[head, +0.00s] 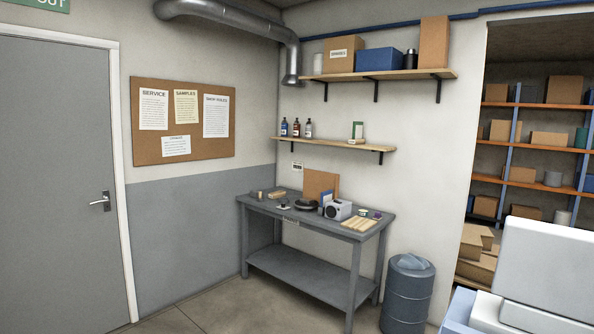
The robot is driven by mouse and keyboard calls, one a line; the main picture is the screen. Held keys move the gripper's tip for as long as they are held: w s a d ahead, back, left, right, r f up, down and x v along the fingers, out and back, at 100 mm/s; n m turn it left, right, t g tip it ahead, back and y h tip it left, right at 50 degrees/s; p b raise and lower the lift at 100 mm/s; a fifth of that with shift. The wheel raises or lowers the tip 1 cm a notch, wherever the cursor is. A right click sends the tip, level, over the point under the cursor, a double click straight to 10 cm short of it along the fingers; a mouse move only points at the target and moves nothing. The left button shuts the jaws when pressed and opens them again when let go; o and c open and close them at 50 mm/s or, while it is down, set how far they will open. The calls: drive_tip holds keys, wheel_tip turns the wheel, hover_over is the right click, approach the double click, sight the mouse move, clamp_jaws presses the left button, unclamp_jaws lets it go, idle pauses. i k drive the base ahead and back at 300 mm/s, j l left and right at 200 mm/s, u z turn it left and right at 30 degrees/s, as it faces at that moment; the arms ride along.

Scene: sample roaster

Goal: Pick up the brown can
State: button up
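I cannot clearly pick out a brown can in the head view. A grey workbench (310,271) stands against the back wall in the corner, with several small items on its top. At its left end are a small brownish item (276,194) and a smaller tan one (254,195), both too small to identify. A dark round pan-like thing (306,204) and a silver boxy device (338,210) sit near the middle.
A grey-blue drum (408,294) stands right of the workbench. Two wall shelves hang above: the upper (350,76) holds boxes, the lower (350,147) bottles. A closed door (55,190) is at left. Bare floor (250,312) lies before the bench. Stocked racks (515,185) show through an opening at right.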

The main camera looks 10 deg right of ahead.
sight(296, 124)
drive_tip(key=i+u, duration=0.45)
drive_tip(key=i, duration=4.6)
drive_tip(key=i+j+z, duration=0.1)
drive_tip(key=i+z, duration=0.2)
drive_tip(key=i, duration=0.25)
drive_tip(key=i+j+z, duration=0.25)
drive_tip(key=i, duration=0.3)
drive_tip(key=i+j+z, duration=0.2)
drive_tip(key=i+z, duration=0.25)
drive_tip(key=i+j+z, duration=0.25)
drive_tip(key=z, duration=0.2)
drive_tip(key=i+j+z, duration=0.25)
drive_tip(key=j+z, duration=0.2)
drive_tip(key=i+j+z, duration=0.2)
drive_tip(key=j, duration=0.25)
